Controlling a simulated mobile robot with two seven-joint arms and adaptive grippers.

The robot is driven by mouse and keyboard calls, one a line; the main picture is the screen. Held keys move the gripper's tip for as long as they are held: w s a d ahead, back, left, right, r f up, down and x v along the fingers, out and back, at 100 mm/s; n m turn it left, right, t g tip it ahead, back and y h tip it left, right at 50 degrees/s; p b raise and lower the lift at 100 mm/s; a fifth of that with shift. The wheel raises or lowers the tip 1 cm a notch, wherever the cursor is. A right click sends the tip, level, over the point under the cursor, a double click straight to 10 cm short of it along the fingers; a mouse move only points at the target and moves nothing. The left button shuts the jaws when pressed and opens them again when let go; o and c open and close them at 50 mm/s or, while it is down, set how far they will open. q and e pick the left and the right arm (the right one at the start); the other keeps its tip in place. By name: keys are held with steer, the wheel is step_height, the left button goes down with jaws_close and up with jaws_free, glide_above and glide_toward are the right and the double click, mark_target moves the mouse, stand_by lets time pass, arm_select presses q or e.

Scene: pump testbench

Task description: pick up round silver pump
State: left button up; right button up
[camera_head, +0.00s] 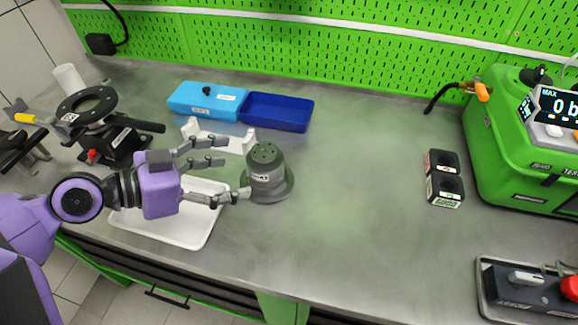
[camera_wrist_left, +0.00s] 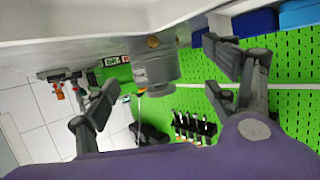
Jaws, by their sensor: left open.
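The round silver pump (camera_head: 266,174) stands upright on the grey workbench, a grey cylinder with holes in its top and a wider base. My left gripper (camera_head: 233,173) comes in from the left, just beside the pump. Its fingers are spread, with one fingertip near the pump's front left side and the others behind left. In the left wrist view the pump (camera_wrist_left: 154,66) hangs upside down in the picture between the open fingers (camera_wrist_left: 160,68). No firm contact can be made out. My right gripper is not in view.
A white tray (camera_head: 197,226) lies under my left gripper. A white bracket (camera_head: 228,142) and a blue case (camera_head: 277,112) stand behind. A black round stand (camera_head: 118,142) is at left. Black boxes (camera_head: 444,178) and a green tester (camera_head: 500,140) are at right. The bench between is clear.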

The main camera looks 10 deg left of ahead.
mark_target(263, 165)
arm_select(q)
steer(key=shift+w+d+f, duration=0.35)
steer(key=shift+w+d, duration=0.1)
steer(key=shift+w+d+p, duration=0.2)
steer(key=shift+p, duration=0.2)
steer(key=shift+w+d+f, duration=0.1)
steer(key=shift+f, duration=0.05)
steer(key=shift+w+d, duration=0.1)
steer(key=shift+d, duration=0.1)
steer(key=d, duration=0.1)
steer(key=w+d+p, duration=0.2)
steer(key=shift+w+d+f, duration=0.15)
steer(key=shift+w+d, duration=0.1)
steer(key=shift+d, duration=0.1)
steer(key=shift+w+d+f, duration=0.2)
steer(key=shift+d+f, duration=0.05)
steer(key=shift+f, duration=0.05)
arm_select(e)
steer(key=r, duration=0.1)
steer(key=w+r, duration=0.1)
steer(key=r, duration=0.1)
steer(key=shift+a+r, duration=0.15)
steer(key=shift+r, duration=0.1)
